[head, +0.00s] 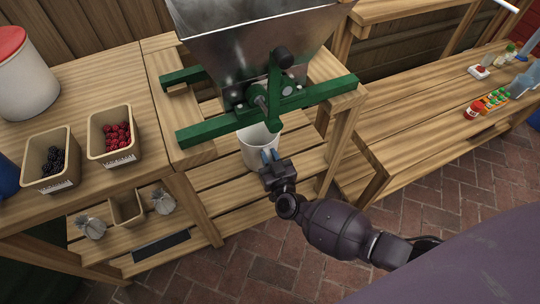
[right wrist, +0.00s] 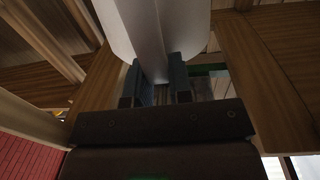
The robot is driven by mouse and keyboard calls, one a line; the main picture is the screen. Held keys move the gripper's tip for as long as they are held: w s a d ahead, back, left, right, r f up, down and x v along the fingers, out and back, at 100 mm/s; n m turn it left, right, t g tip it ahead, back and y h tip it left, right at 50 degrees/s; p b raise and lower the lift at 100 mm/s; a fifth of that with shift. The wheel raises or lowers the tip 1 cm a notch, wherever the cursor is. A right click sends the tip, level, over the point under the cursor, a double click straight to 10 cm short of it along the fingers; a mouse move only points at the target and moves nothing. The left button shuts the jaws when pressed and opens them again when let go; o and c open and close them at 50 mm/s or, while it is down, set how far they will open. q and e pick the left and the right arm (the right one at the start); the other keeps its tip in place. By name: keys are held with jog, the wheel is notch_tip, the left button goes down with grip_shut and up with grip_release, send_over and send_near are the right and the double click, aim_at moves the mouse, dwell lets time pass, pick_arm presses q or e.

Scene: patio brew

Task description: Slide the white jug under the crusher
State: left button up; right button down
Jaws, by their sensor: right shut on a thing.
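The white jug (head: 255,152) stands on the slatted lower shelf, under the green frame of the crusher (head: 262,92). The crusher has a metal hopper on top and hides the jug's upper part. My right gripper (head: 270,158) reaches in from the front right and is shut on the jug's near side. In the right wrist view the two fingers (right wrist: 162,85) close around a white upright part of the jug (right wrist: 150,30), likely its handle. My left gripper is not in view.
Two boxes of berries, one dark (head: 52,165) and one red (head: 115,140), stand on the left table. A white bucket with a red lid (head: 25,85) is behind them. A wooden post (head: 338,150) stands right of the jug. Small jars (head: 474,110) sit on the right bench.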

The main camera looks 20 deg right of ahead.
dwell(0.3)
jog(key=c, duration=0.9)
grip_release()
jog(key=shift+c, duration=0.2)
